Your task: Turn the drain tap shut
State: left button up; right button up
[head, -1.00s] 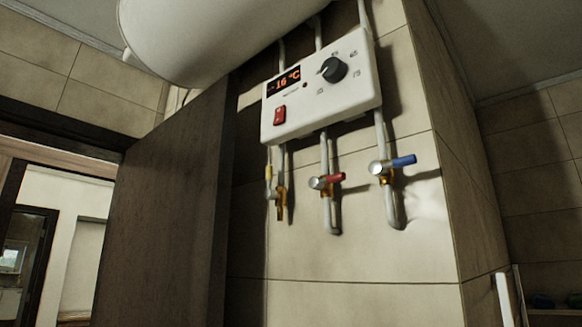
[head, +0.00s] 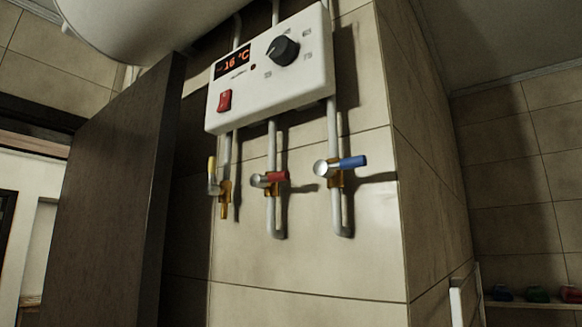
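Three taps sit on pipes below a white heater control box (head: 268,75) in the head view. The leftmost tap (head: 224,190) has a yellow handle (head: 211,173) standing upright, roughly along its pipe, and a short brass outlet pointing down. The middle tap has a red handle (head: 275,177) pointing sideways to the right. The right tap has a blue handle (head: 352,162), also pointing sideways to the right. No label shows which is the drain tap; the yellow-handled one has a short, free-ended outlet. Neither of my grippers is in view.
A dark door or panel (head: 110,190) stands close left of the taps. A white tank (head: 140,25) hangs above. The tiled wall (head: 300,270) below the taps is clear. A shelf with small coloured objects (head: 536,294) is at the lower right.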

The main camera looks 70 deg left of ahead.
aim_at(210, 189)
jog(key=z, duration=1.4)
jog(key=k, duration=2.8)
jog(key=u, duration=1.75)
